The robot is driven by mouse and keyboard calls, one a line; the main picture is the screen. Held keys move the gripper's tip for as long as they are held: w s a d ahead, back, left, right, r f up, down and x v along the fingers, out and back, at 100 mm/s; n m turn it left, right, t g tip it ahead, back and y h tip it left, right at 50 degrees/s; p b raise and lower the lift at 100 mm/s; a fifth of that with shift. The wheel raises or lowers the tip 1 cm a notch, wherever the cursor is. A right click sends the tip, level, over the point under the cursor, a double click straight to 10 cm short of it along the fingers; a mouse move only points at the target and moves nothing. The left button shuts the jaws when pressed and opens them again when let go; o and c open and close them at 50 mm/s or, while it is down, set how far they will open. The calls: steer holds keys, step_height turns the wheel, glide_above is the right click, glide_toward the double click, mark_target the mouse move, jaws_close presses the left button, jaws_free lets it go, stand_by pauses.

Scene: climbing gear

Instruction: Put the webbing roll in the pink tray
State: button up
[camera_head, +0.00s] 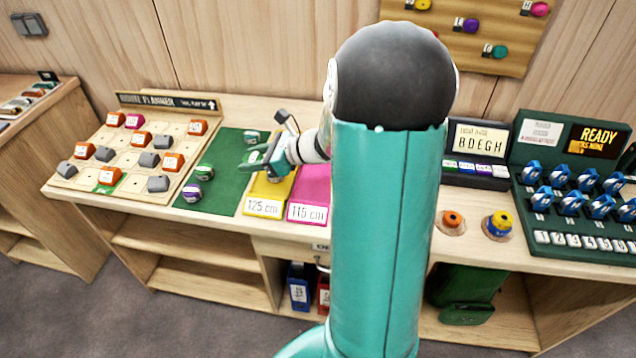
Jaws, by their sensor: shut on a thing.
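The pink tray (313,186), labelled 115 cm, lies on the bench just left of my arm, which hides its right side. My gripper (258,164) is over the yellow tray (263,207), labelled 125 cm, near its boundary with the green mat (226,188). It is shut on a small roll, mostly hidden by the fingers; I take it to be a webbing roll. Other small green and purple rolls stand on the mat: one behind the gripper (251,136), one at the left (204,171) and a purple one in front (193,192).
A route planner board (125,150) with orange and grey blocks stands at the left. At the right are a letter display (478,145), round holders (498,226) and a dark green panel (570,190) with blue devices. My arm blocks the middle.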

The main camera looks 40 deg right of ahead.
steer(key=s+d+f, duration=0.1)
steer(key=d+f, duration=0.2)
steer(key=d, duration=0.2)
steer(key=s+d+f, duration=0.2)
steer(key=d+f, duration=0.1)
steer(key=d, duration=0.1)
steer(key=s+d+f, duration=0.1)
steer(key=d+f, duration=0.1)
steer(key=d, duration=0.3)
steer(key=shift+s+d+f, duration=0.3)
steer(key=shift+f, duration=0.1)
steer(key=shift+s+d+f, duration=0.1)
steer(key=shift+d+f, duration=0.25)
steer(key=shift+f, duration=0.1)
steer(key=shift+d+f, duration=0.1)
steer(key=shift+f, duration=1.5)
steer(key=shift+f, duration=0.15)
steer(key=o, duration=1)
